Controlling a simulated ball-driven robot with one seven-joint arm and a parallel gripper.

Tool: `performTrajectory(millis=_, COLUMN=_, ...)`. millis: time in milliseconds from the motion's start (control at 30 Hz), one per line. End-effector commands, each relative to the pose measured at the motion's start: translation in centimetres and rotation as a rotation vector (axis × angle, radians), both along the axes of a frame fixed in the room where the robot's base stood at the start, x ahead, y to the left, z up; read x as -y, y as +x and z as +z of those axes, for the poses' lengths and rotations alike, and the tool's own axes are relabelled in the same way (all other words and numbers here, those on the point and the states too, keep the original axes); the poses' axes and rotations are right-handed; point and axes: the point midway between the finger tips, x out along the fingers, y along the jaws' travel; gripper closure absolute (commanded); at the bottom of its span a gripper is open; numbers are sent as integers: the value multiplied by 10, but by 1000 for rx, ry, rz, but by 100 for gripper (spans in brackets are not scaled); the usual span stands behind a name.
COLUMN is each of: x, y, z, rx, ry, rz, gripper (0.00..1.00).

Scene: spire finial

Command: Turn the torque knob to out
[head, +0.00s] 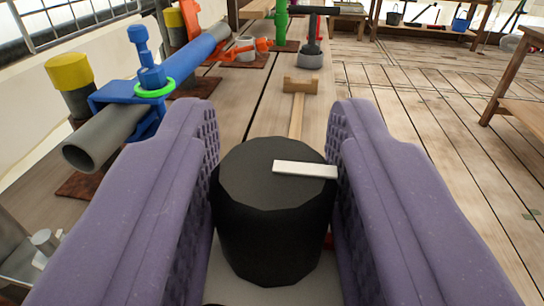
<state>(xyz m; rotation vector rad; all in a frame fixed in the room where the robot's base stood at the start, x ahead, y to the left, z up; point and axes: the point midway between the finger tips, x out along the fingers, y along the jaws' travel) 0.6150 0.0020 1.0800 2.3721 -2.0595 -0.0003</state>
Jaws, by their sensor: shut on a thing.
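The torque knob (268,225) is a black faceted cylinder at the lower middle of the head view. A white pointer bar (306,170) on its top runs from near the middle to the right edge. My gripper (275,170) has two purple fingers with studded inner pads. It is shut on the knob, one finger on the left side and one on the right. A pale grey surface shows below the knob. No marks for the knob's settings are visible.
A grey pipe with a blue clamp (150,85) and a green ring stands at the upper left, by a yellow-capped post (70,75). A wooden mallet (299,95) lies beyond the knob. A wooden table (520,95) stands at the right. Plank floor is clear at right.

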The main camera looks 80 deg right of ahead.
Motion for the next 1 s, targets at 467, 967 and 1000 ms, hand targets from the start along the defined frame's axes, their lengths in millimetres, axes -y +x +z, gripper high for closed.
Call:
performTrajectory(millis=467, x=0, y=0, z=0, rx=0, ry=0, rz=0, gripper=43)
performTrajectory(millis=967, x=-59, y=-8, z=1, rx=0, ry=-1, rz=2, gripper=43)
performTrajectory(millis=1000, x=-64, y=-8, z=1, rx=1, ry=0, rz=2, gripper=43)
